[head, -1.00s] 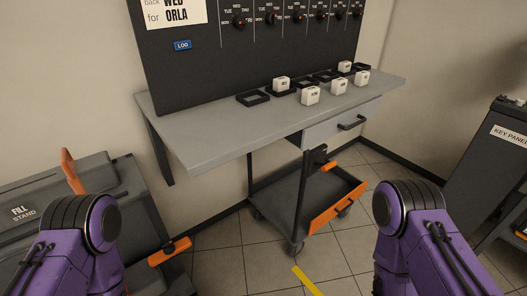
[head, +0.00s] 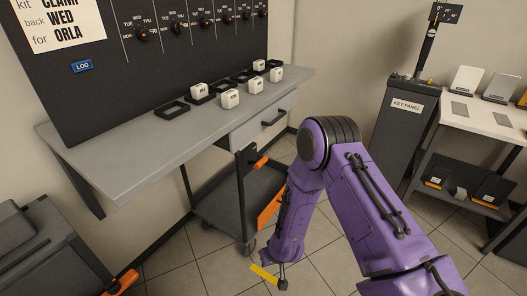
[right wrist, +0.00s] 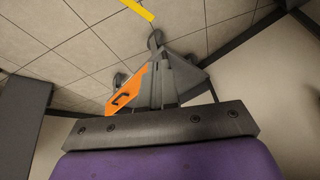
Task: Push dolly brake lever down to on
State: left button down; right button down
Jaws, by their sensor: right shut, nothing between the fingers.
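The dolly (head: 208,212) is a grey tray cart with dark posts and an orange front panel (head: 269,208), standing partly under the bench. A short orange lever (head: 262,161) sticks out at the top of its front post, tilted slightly upward; it looks like the brake lever. My right arm reaches down in front of the dolly, and its gripper cannot be made out in the head view. My left gripper is out of view.
The grey bench (head: 125,160) overhangs the dolly, with white blocks (head: 230,98) and black frames on top. A dark cabinet (head: 45,255) stands at left. The key panel stand (head: 405,120) and a white table (head: 485,118) are at right.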

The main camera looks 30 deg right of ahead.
jog(key=w+d+r+n+t+y, duration=0.1)
jog(key=w+d+r+n, duration=0.15)
jog(key=w+r, duration=0.7)
jog(key=n+y+p, duration=0.2)
jog(key=n, duration=0.4)
send_near(264, 161)
notch_tip(264, 161, up, 4)
jog(key=shift+s+f+m+t, duration=0.2)
jog(key=shift+f+m+t, duration=0.05)
jog(key=shift+t, duration=0.05)
jog(key=x, duration=1)
jog(key=shift+d, duration=0.1)
jog(key=shift+f, duration=0.1)
